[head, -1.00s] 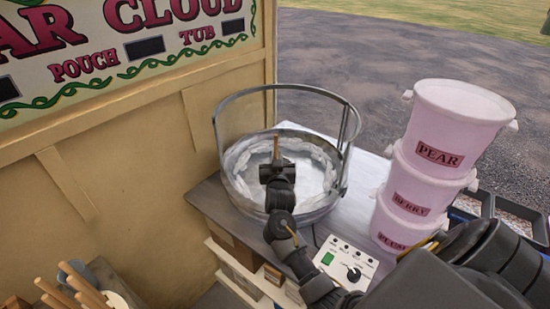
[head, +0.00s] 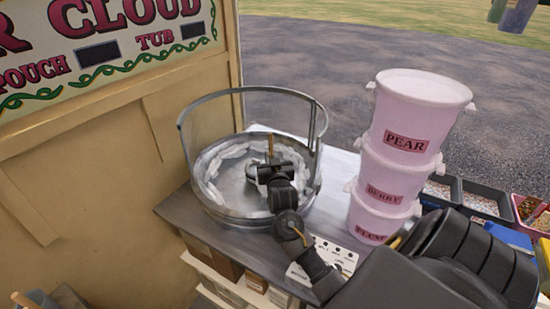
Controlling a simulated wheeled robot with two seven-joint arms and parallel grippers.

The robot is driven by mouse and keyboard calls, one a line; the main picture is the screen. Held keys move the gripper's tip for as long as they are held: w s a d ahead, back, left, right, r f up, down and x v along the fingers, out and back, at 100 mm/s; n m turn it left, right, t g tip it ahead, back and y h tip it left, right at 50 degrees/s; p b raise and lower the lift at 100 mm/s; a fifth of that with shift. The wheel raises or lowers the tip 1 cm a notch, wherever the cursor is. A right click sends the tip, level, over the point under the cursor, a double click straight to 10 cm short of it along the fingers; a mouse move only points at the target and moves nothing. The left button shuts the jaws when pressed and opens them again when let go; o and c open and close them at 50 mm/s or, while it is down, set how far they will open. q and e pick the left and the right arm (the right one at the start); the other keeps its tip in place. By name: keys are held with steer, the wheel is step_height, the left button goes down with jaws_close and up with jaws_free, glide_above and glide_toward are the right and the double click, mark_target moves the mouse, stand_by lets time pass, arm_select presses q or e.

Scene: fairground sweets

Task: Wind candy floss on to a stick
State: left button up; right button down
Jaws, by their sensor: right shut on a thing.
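The candy floss machine's round metal bowl (head: 205,203) stands on the counter, with a raised metal hoop (head: 222,95) around it. White floss (head: 210,165) lines the inside of its wall. My right gripper (head: 265,170) is over the bowl, shut on a wooden stick (head: 271,146). The stick's upper end shows above the jaws; its lower part is hidden by the gripper. I cannot tell whether floss is on the stick. The control box (head: 335,256) sits at the front of the counter, partly covered by my right arm. My left gripper is not in view.
Three stacked pink tubs, with the pear tub (head: 418,115) on top, stand right of the bowl, close to my right arm. Trays of sweets (head: 482,197) lie further right. A sign wall (head: 110,130) stands at left. Shelves with boxes (head: 225,268) are below the counter (head: 180,210).

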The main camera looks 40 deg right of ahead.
steer(key=w+a, duration=0.5)
steer(key=a, duration=0.2)
step_height(320, 180, up, 8)
steer(key=p, duration=0.8)
steer(key=shift+s+d, duration=0.15)
steer(key=shift+s, duration=0.2)
steer(key=shift+f, duration=0.15)
